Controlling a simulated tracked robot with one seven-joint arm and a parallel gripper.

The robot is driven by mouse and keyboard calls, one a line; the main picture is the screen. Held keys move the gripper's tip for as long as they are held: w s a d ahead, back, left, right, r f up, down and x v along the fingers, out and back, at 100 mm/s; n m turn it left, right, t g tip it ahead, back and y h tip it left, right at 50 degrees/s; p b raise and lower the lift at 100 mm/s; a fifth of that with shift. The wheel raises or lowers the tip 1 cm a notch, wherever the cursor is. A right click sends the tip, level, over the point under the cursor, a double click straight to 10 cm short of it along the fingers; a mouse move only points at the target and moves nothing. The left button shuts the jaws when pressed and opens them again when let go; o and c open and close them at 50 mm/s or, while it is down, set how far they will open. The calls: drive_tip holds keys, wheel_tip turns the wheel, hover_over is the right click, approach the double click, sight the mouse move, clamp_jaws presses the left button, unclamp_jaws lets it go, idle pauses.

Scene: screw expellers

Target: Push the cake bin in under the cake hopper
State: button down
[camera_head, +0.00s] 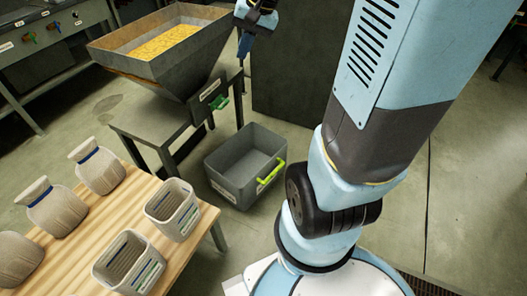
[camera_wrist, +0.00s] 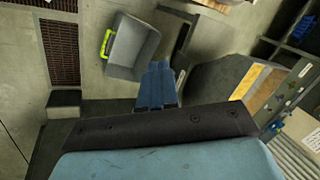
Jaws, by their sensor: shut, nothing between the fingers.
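The cake bin (camera_head: 254,141) is a grey open box on the floor with a yellow-green handle (camera_head: 270,173) on its right side. It looks empty. A grey hopper (camera_head: 190,62) with yellow material in it stands up and to the left, on a dark stand; its label is too small to read, so I cannot confirm it is the cake hopper. The bin stands beside this stand, not under it. My gripper (camera_head: 253,30) is at the top, beyond the bin and right of the hopper. In the wrist view its blue fingers (camera_wrist: 156,80) are together and empty, near the bin (camera_wrist: 135,45).
A dark panel (camera_head: 295,75) stands behind the bin. A workbench (camera_head: 55,45) is at the far left. Floor between the bin and my arm is open.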

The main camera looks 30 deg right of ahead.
drive_tip(key=w+d+f+m+y, duration=0.2)
drive_tip(key=w+d+f+m, duration=0.15)
drive_tip(key=w+f, duration=0.35)
drive_tip(key=w+d+f+m+y, duration=0.1)
drive_tip(key=w+d+f+m, duration=0.3)
drive_tip(key=f, duration=0.5)
drive_tip(key=w+d+f+m+t+y, duration=0.1)
drive_tip(key=w+d+f+m, duration=0.1)
drive_tip(key=d+f, duration=0.45)
drive_tip(key=w+d+f+m+t, duration=0.1)
drive_tip(key=w+d+f+m, duration=0.15)
drive_tip(key=f, duration=0.75)
drive_tip(key=s+d+f+m+t+h, duration=0.15)
drive_tip(key=s+f+m, duration=0.3)
drive_tip(key=f, duration=0.85)
drive_tip(key=s+d+f+m, duration=0.3)
drive_tip(key=s+f, duration=0.2)
drive_tip(key=f, duration=0.9)
drive_tip(key=s+d+f+m+t+h, duration=0.1)
drive_tip(key=s+d+f+m, duration=0.3)
drive_tip(key=f, duration=0.9)
drive_tip(key=w+a+f, duration=0.7)
drive_tip(key=a, duration=0.1)
drive_tip(key=shift+w, duration=0.25)
